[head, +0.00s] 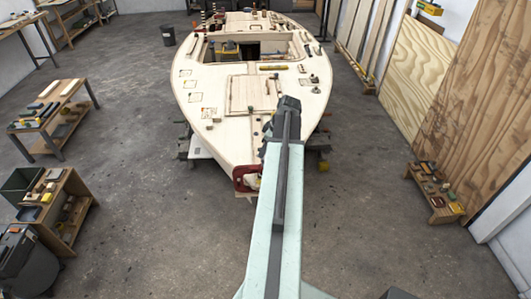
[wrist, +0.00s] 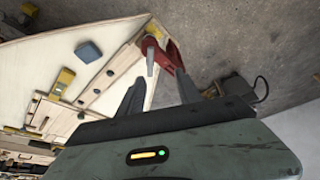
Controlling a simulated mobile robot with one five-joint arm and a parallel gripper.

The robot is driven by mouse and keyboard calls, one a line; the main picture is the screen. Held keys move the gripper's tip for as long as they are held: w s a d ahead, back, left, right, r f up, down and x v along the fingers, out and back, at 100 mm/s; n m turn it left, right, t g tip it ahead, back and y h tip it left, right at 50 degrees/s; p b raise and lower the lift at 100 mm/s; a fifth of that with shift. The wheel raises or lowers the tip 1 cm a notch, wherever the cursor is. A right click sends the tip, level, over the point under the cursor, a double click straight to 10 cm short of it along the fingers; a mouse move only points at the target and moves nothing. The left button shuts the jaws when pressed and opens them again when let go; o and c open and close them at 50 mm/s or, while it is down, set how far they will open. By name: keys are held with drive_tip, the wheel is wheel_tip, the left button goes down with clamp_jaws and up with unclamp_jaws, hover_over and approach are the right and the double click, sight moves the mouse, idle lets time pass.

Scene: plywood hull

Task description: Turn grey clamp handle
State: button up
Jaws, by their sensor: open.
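A red clamp (head: 243,178) grips the bow tip of the plywood hull. In the wrist view the red clamp (wrist: 173,56) shows beyond my fingers, at the hull's corner. Its grey handle (wrist: 150,61) is a thin upright bar in front of the red frame. My gripper (wrist: 160,76) is open, with its two dark fingers apart and nothing between them. The handle appears just beyond the fingertips, nearer the left finger; I cannot tell whether they touch.
The pale hull deck (head: 205,130) carries many small fittings and a hatch (head: 252,95). In the wrist view a blue block (wrist: 88,51) and a yellow clamp (wrist: 64,80) are on the deck. A low bench (head: 437,198) stands right. The floor around the bow is mostly clear.

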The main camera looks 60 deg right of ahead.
sight(263, 160)
drive_tip(key=shift+n+y, duration=0.4)
drive_tip(key=shift+n, duration=0.2)
drive_tip(key=f+b, duration=0.2)
drive_tip(key=w+d+f+b, duration=0.1)
drive_tip(key=f+b, duration=0.2)
drive_tip(key=w+d+f+b, duration=0.1)
drive_tip(key=f+b, duration=0.1)
drive_tip(key=shift+f, duration=0.2)
drive_tip(key=shift+r, duration=0.1)
clamp_jaws()
